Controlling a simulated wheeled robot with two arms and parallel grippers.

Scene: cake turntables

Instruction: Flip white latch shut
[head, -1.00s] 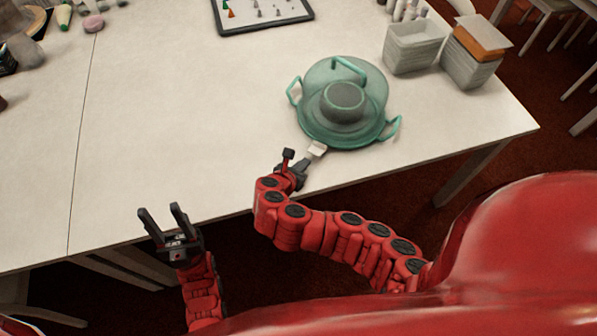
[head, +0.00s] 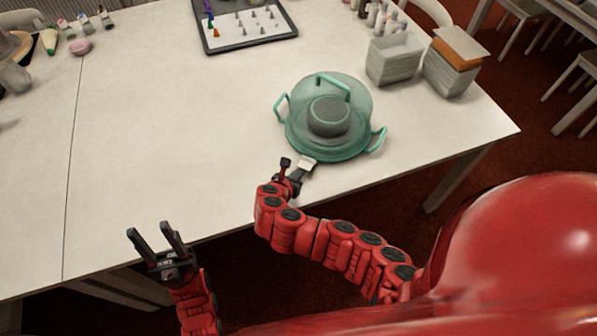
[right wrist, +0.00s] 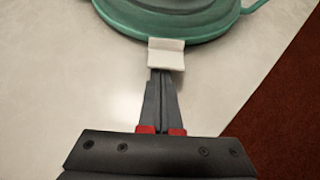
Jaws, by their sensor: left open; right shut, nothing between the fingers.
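The white latch (head: 307,162) sticks out from the near edge of the green turntable carrier (head: 328,150), which has a see-through domed lid over a dark round thing. In the right wrist view the white latch (right wrist: 166,54) is at the rim of the green base (right wrist: 165,22). My right gripper (right wrist: 161,72) is shut and empty, its tips right at the latch's near edge; I cannot tell whether they touch. In the head view my right gripper (head: 294,176) is just below the latch.
A dark-framed tray (head: 248,24) with small pieces lies at the back. The table's (head: 170,130) left-middle is clear.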

